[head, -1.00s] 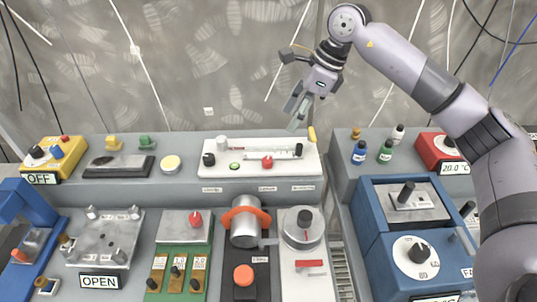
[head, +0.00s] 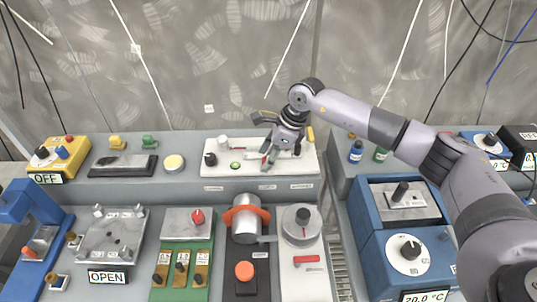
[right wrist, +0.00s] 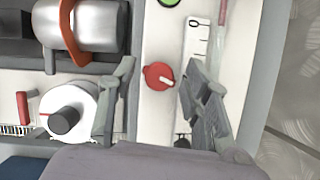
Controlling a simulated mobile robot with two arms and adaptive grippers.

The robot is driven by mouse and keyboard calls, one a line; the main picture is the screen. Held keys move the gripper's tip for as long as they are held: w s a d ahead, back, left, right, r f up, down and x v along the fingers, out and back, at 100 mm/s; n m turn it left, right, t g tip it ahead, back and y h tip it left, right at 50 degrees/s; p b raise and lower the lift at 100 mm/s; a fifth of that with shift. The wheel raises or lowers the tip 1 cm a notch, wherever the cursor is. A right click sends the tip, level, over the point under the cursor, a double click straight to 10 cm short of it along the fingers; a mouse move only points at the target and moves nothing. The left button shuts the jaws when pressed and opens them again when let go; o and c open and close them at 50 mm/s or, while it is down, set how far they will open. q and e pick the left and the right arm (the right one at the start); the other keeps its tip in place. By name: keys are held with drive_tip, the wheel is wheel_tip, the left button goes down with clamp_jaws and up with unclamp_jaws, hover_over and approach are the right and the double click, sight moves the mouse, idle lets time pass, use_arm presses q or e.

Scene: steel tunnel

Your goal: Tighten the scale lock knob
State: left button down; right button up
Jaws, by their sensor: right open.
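The red knob (right wrist: 158,76) sits on the white panel (head: 222,172) beside a ruler scale (right wrist: 195,45), as the right wrist view shows. Its short pointer faces the ruler. My right gripper (head: 268,162) is open above the panel and mostly hides the knob in the head view. In the right wrist view, the fingers of my right gripper (right wrist: 160,72) are spread on either side of the knob, with gaps between. Whether the fingertips reach down to its height I cannot tell. My left gripper is not in view.
On the same panel are a black knob (head: 210,159), a white knob (head: 222,142) and a green round level (head: 235,165). A yellow handle (head: 310,134) stands at its right end. In front are a steel cylinder with an orange band (head: 246,222) and a dial (head: 302,226).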

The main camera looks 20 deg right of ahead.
clamp_jaws()
idle(0.5)
drive_tip(key=m+b, duration=0.1)
drive_tip(key=m, duration=0.1)
drive_tip(key=m+t+b, duration=0.1)
drive_tip(key=m+b, duration=0.1)
drive_tip(key=shift+f+m+t+h, duration=0.15)
drive_tip(key=shift+m+t+h, duration=0.15)
drive_tip(key=shift+h, duration=0.1)
drive_tip(key=m+b, duration=0.2)
drive_tip(key=m+h+b, duration=0.1)
drive_tip(key=m, duration=0.1)
drive_tip(key=shift+s+a+m+t+h+b, duration=0.1)
drive_tip(key=shift+a+m+t+h+b, duration=0.05)
drive_tip(key=shift+m+t+h+b, duration=0.2)
drive_tip(key=m+h+b, duration=0.1)
drive_tip(key=m+b, duration=0.1)
drive_tip(key=m+h+b, duration=0.1)
drive_tip(key=m+b, duration=0.1)
drive_tip(key=m, duration=0.1)
drive_tip(key=shift+a+t+b, duration=0.1)
drive_tip(key=shift+t+b, duration=0.15)
drive_tip(key=shift+b, duration=0.15)
drive_tip(key=shift+m+h+b, duration=0.75)
drive_tip(key=shift+m+b, duration=0.5)
drive_tip(key=shift+m, duration=0.9)
drive_tip(key=shift+r, duration=0.2)
